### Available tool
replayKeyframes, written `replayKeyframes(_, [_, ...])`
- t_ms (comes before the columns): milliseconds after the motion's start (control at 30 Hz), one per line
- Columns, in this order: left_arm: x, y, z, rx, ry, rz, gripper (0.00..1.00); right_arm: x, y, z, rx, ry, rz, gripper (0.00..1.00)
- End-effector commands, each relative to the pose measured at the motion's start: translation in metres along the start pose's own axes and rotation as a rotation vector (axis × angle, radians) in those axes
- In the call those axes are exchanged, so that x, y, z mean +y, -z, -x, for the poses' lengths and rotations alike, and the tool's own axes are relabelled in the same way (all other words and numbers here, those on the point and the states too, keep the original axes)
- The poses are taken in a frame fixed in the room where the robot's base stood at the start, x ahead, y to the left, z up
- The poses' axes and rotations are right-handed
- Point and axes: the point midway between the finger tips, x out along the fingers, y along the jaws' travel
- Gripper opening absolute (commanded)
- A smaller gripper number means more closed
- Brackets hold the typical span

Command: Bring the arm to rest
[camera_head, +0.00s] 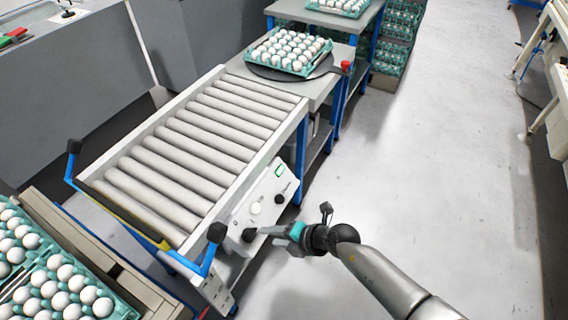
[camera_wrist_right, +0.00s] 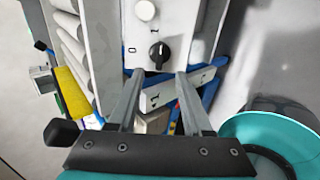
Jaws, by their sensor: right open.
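My right gripper (camera_head: 262,233) is in front of the control panel (camera_head: 262,200) on the side of the roller conveyor. In the right wrist view its two fingers (camera_wrist_right: 155,98) are apart with nothing between them. Beyond the fingertips is a black rotary knob (camera_wrist_right: 159,54) on the white panel, with a white button (camera_wrist_right: 145,11) above it. In the head view the fingertips are close to the lower part of the panel; I cannot tell whether they touch it. My left gripper is not in view.
The conveyor's grey rollers (camera_head: 190,150) are bare. A teal tray of white eggs (camera_head: 303,70) sits on a round plate at its far end. More egg trays (camera_head: 105,292) are at lower left. A blue rail (camera_head: 188,264) is near my gripper. The floor (camera_head: 430,150) at right is clear.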

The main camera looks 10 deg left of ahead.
Motion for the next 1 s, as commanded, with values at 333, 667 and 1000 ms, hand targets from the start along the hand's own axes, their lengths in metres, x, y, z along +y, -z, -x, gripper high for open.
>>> replayKeyframes(333, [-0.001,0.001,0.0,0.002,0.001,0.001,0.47,-0.007,0.003,-0.001,-0.018,-0.06,-0.145,0.5])
replayKeyframes(667, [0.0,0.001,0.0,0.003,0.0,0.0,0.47,-0.081,-0.008,0.01,-0.234,-0.226,-0.813,0.5])
replayKeyframes(1000, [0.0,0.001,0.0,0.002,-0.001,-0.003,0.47,-0.245,0.035,0.048,-0.605,-0.162,-1.548,0.5])
